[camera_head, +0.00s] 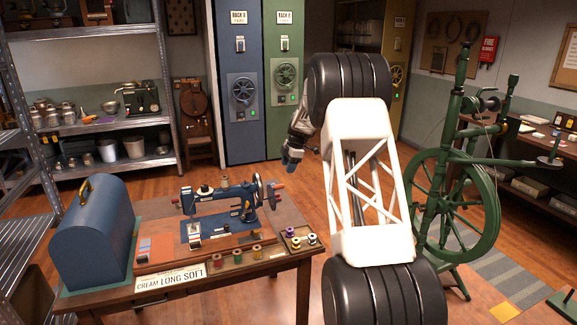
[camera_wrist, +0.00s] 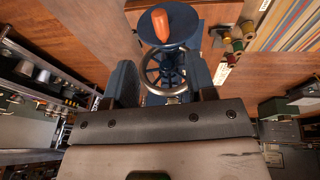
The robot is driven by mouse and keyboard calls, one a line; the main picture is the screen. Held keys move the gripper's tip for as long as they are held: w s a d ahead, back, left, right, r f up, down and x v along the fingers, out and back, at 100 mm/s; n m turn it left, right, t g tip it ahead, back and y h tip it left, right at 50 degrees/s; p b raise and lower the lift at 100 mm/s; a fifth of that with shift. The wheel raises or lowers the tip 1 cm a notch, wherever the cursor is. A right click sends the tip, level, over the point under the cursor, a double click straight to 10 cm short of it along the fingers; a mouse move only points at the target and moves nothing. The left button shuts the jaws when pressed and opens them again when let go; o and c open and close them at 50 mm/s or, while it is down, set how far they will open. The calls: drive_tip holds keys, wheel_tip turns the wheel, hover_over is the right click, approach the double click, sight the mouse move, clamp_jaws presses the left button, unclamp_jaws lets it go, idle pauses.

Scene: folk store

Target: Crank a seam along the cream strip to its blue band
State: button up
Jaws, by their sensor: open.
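The blue sewing machine (camera_head: 222,198) stands on a wooden base on the table. Its spoked hand wheel (camera_head: 261,190) is at its right end, with a reddish crank grip (camera_head: 277,185) pointing right. In the wrist view the wheel (camera_wrist: 167,72) and orange grip (camera_wrist: 161,25) show ahead of my open, empty gripper (camera_wrist: 163,82). In the head view my gripper (camera_head: 291,160) hangs above and right of the wheel, apart from it. A small pale piece (camera_head: 195,229) is at the needle end; I cannot make out a cream strip or blue band for sure.
A card reading CREAM LONG SOFT (camera_head: 171,277) is at the table's front edge. Thread spools (camera_head: 236,256) stand right of it, and a spool tray (camera_head: 314,250) lies at the right corner. A blue domed case (camera_head: 92,235) fills the left side. A green spinning wheel (camera_head: 447,205) stands right.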

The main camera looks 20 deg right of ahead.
drive_tip(key=shift+f, duration=0.15)
drive_tip(key=shift+x, duration=4.7)
drive_tip(key=shift+f, duration=0.1)
drive_tip(key=c, duration=0.8)
drive_tip(key=shift+o, duration=0.2)
